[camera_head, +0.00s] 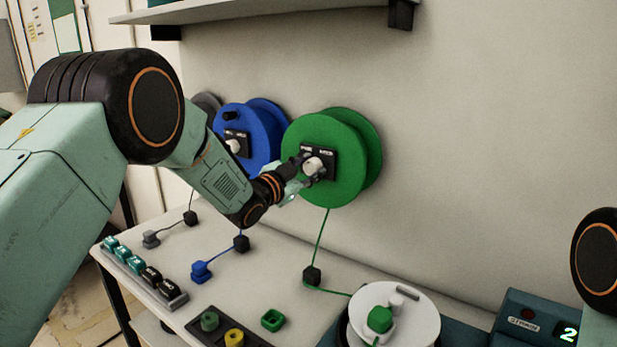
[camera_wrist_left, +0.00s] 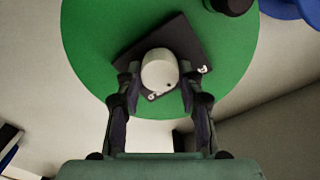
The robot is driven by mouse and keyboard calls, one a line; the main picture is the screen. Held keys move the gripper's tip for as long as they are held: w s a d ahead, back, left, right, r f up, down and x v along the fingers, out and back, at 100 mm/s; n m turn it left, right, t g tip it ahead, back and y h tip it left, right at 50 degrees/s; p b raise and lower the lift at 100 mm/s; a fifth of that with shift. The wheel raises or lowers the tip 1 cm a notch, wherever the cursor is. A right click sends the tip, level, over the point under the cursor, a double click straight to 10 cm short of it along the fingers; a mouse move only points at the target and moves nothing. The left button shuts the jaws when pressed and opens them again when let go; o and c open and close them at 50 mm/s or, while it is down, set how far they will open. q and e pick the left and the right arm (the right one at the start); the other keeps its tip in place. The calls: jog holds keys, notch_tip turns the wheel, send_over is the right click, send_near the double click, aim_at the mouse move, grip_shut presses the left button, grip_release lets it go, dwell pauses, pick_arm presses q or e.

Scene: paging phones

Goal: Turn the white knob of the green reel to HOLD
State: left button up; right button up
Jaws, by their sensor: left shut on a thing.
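The green reel (camera_head: 345,130) is mounted on the wall, with a black plate (camera_head: 331,158) on its front face. The white knob (camera_head: 313,165) sits on that plate. In the left wrist view the white knob (camera_wrist_left: 159,70) is between the two fingers of my left gripper (camera_wrist_left: 158,88), which is shut on it. The black plate (camera_wrist_left: 185,42) shows behind it, with small white marks too small to read. In the head view my left gripper (camera_head: 305,170) reaches the knob from the left. My right gripper is out of view.
A blue reel (camera_head: 241,135) with its own white knob and a grey reel (camera_head: 208,103) are left of the green one. A green cord hangs to a black block (camera_head: 312,276) on the table (camera_head: 270,245). A white round turntable (camera_head: 415,315) stands at the front right.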

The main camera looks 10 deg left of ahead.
pick_arm(q)
jog(key=m+b, duration=0.4)
jog(key=m, duration=0.1)
jog(key=shift+f+m+b, duration=0.2)
jog(key=shift+m+b, duration=0.1)
jog(key=shift+b, duration=0.05)
jog(key=m+b, duration=0.3)
jog(key=shift+d, duration=0.1)
jog(key=shift+m+b, duration=1.2)
jog(key=shift+m, duration=0.2)
jog(key=shift+r, duration=0.1)
jog(key=o, duration=1.2)
jog(key=v, duration=1.2)
jog(key=shift+s, duration=0.1)
